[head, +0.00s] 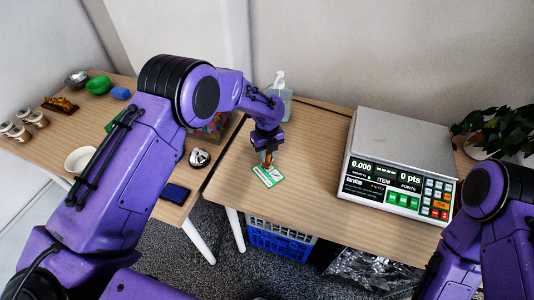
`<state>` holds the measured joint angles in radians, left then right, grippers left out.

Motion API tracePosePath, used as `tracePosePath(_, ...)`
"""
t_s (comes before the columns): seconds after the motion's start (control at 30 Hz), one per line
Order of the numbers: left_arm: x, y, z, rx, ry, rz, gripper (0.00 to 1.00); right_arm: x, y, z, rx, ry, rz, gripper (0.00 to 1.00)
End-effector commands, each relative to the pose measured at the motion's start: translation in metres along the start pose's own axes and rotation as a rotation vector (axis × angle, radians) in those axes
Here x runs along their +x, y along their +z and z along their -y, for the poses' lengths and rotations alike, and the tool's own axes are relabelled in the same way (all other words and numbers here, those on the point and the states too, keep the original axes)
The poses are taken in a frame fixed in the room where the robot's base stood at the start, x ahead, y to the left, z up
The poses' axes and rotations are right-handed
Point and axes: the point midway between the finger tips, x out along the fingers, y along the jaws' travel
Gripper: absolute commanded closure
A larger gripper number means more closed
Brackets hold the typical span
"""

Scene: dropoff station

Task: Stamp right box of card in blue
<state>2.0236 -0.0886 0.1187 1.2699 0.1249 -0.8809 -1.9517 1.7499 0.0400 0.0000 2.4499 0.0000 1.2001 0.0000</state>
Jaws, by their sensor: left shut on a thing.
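The card (271,180), white with green edges, lies on the right-hand table near its front left corner. My left gripper (267,151) points down over the card and is shut on a small brown stamp (267,160). The stamp stands at the card's upper part; I cannot tell whether it touches the card. The gripper and stamp hide part of the card, and its boxes are too small to read. A dark blue pad (175,193) lies on the left table's front edge. My right arm shows at the lower right, its gripper out of view.
A scale (395,140) stands right of the card, a clear pump bottle (281,95) behind it. A silver bell-like object (199,157), a white bowl (80,159) and several small items occupy the left table. A gap separates the tables. A blue-and-white crate (275,240) sits below.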

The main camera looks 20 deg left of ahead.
Motion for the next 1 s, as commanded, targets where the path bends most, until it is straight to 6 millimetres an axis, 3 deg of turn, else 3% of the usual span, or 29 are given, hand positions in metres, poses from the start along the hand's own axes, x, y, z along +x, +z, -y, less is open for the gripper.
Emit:
tracePosePath(0.03,-0.01,0.0,0.0,-0.001,-0.001,0.0,0.93,-0.009,-0.004,-0.001,0.0,0.0,0.0,0.57)
tracePosePath(0.5,-0.056,0.001,0.0,-0.002,-0.002,0.001,0.93,-0.043,-0.018,-0.004,0.0,0.0,0.0,0.57)
tracePosePath(1.0,-0.056,0.001,0.0,-0.001,-0.002,0.001,0.93,-0.043,-0.018,-0.004,0.0,0.0,0.0,0.57)
